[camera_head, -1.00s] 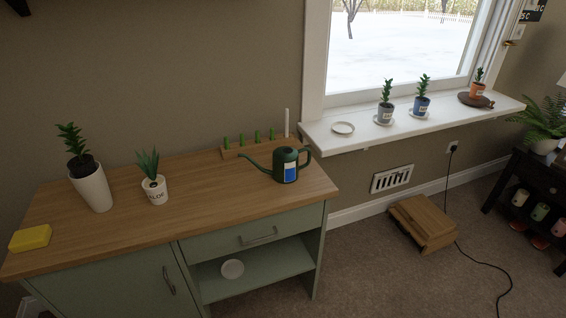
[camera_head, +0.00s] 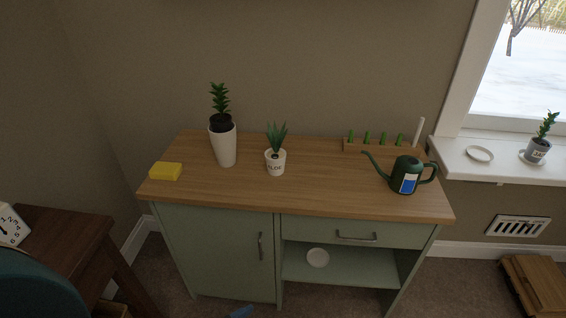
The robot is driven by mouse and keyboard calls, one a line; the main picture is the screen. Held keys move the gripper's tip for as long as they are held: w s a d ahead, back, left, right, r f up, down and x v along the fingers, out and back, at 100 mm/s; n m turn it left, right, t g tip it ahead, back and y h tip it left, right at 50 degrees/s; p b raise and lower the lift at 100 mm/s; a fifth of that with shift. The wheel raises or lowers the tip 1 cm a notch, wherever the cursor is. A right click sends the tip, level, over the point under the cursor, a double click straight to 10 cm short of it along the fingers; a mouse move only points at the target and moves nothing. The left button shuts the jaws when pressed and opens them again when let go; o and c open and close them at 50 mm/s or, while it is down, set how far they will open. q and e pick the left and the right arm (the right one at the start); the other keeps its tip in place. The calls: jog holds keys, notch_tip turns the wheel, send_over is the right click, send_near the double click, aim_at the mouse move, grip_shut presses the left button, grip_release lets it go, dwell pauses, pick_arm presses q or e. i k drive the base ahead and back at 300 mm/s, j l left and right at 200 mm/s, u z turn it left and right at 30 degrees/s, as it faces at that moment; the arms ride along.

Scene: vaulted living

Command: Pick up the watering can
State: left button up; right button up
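The dark green watering can (camera_head: 405,178) stands upright on the right end of the wooden cabinet top (camera_head: 325,188). It has a blue and white label, its spout points left and its handle is on the right. Nothing covers it. Neither of my grippers shows in the head view.
On the cabinet top are a yellow sponge (camera_head: 166,171), a tall white potted plant (camera_head: 222,145), a small potted plant (camera_head: 275,160) and a wooden holder (camera_head: 372,147) at the back. A dark wooden table (camera_head: 62,238) stands at left. The windowsill (camera_head: 505,165) is at right.

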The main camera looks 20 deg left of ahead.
aim_at(404, 178)
jog(key=i+l+u, duration=0.9)
jog(key=l, duration=0.2)
jog(key=k+j, duration=0.05)
jog(key=k, duration=0.05)
